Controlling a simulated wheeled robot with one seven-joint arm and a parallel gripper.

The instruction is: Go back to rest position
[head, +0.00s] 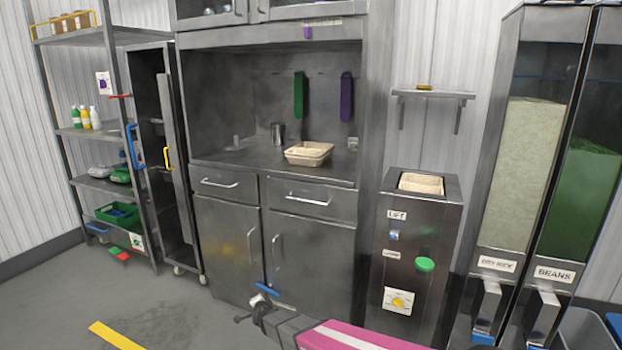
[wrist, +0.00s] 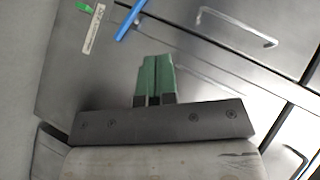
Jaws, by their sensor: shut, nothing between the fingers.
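My gripper (wrist: 155,80) shows in the wrist view, with its two green fingers pressed together and nothing between them. It is in front of grey metal cabinet fronts with bar handles. In the head view my arm reaches in from the bottom edge, low in front of the metal cabinet (head: 228,245). The fingers are not clear in that view.
Beige containers (head: 308,153) sit on the counter, and another (head: 421,183) sits in the top of the lift unit (head: 452,200). Dispensers labelled dry rice (head: 515,170) and beans (head: 580,200) stand right. A shelf rack (head: 98,182) stands left. The floor at left is open.

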